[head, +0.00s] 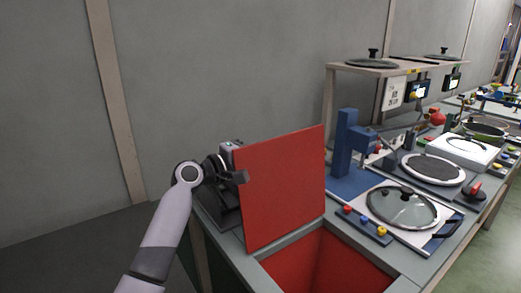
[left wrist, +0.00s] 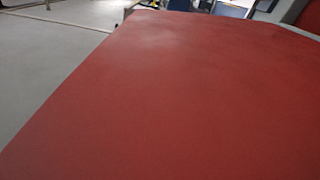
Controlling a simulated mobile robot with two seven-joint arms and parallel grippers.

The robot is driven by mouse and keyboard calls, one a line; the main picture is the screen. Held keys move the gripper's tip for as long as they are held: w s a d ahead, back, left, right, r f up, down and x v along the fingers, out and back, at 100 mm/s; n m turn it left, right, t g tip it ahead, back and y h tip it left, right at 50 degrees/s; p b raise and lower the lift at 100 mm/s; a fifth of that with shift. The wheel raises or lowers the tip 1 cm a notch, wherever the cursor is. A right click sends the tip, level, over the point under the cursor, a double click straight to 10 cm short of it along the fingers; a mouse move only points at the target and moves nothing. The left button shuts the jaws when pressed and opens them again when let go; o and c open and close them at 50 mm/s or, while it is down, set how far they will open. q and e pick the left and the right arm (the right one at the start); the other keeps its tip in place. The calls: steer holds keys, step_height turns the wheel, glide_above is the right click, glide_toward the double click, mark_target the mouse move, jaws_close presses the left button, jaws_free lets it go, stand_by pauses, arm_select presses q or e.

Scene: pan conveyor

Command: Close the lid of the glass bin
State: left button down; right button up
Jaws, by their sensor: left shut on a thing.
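The red lid (head: 285,185) of the glass bin stands raised, nearly upright, at the back of the bin's opening. The bin (head: 330,262) is open below it, with red inner walls showing. My left gripper (head: 240,178) is at the lid's left edge and is shut on it; its fingertips are partly hidden. In the left wrist view the lid's red face (left wrist: 170,95) fills most of the picture, and no fingers show there. My right gripper is in neither view.
Right of the bin are a blue stand (head: 345,150), a button strip (head: 365,224) and a glass pan lid (head: 402,207). A shelf (head: 400,68) holding pan lids stands behind. A grey wall (head: 220,70) is at the back.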

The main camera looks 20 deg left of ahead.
arm_select(q)
steer(key=s+d+m+p, duration=0.4)
steer(key=s+d+m, duration=0.1)
steer(key=d, duration=0.5)
steer(key=shift+s+r+m, duration=0.25)
steer(key=shift+s+m, duration=0.05)
steer(key=shift+s, duration=0.2)
steer(key=c, duration=1.2)
jaws_free()
steer(key=shift+o, duration=0.2)
steer(key=shift+r, duration=0.1)
steer(key=p+v, duration=0.1)
steer(key=v, duration=0.6)
